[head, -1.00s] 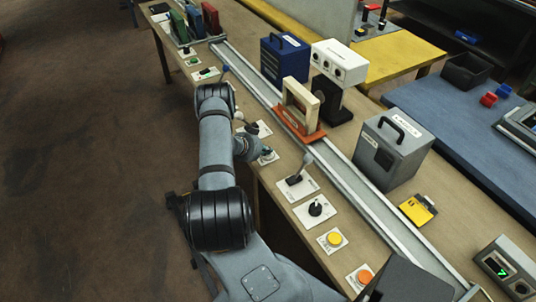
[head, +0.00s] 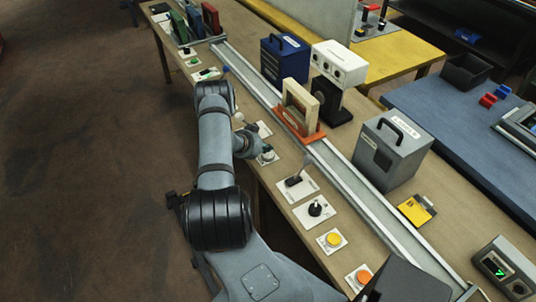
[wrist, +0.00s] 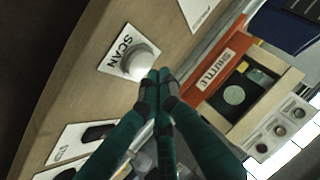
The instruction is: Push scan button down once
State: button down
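The scan button is a pale round knob (wrist: 138,62) on a white plate (wrist: 113,55) marked SCAN in the wrist view. My gripper (wrist: 160,76) has slim green fingers with their tips together and nothing between them. The tips are just to the lower right of the button in that view and overlap its edge. I cannot tell whether they touch it or are above it. In the head view my gripper (head: 267,150) is low over a white plate at the bench's near edge, and the button itself is mostly hidden.
An orange shuttle (head: 300,129) with a beige frame stands on the rail (head: 345,180) beside the button. A lever plate (head: 299,188), a black knob (head: 315,209), a yellow button (head: 333,239) and an orange button (head: 363,277) line the bench edge.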

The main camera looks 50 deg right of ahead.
aim_at(266, 155)
jog(key=shift+r+p, duration=1.45)
jog(key=shift+r, duration=0.9)
jog(key=shift+w, duration=0.1)
